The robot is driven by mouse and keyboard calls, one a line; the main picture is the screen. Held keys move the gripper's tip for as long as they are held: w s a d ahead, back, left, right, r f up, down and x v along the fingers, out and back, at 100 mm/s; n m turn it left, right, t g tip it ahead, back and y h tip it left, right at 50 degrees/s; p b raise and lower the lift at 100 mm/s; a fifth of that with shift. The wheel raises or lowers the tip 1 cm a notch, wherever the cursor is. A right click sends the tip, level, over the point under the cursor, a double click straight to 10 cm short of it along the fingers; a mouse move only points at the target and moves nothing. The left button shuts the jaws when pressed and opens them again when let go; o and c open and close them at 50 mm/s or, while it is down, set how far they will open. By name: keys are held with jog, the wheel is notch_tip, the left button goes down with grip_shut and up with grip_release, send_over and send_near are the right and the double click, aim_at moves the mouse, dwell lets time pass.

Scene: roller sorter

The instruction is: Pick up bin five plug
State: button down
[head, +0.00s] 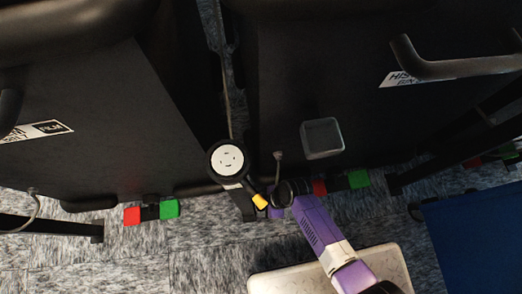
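A small grey plug-like cable end (278,157) stands at the front edge of the dark middle unit. I cannot tell whether it is the bin five plug, as no number is readable. My purple arm (318,228) reaches up from the bottom right towards this edge. A round white-and-black part with a yellow piece (261,201) is just left of the cable end and appears to be the end of my arm. My gripper's fingers cannot be made out, and neither can anything held in them.
A small grey open bin (322,138) sits on the middle unit. Red and green blocks (169,209) line the front edges. A bent black handle (455,68) is at the upper right. A blue panel (478,240) stands at the lower right. Carpet is open at the lower left.

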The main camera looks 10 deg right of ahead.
jog(key=s+a+r+p, duration=0.1)
jog(key=s+a+p, duration=0.1)
jog(key=s, duration=1.1)
jog(key=shift+s+a+p, duration=0.35)
jog(key=shift+s+p, duration=0.05)
jog(key=shift+p, duration=0.5)
jog(key=shift+r, duration=0.15)
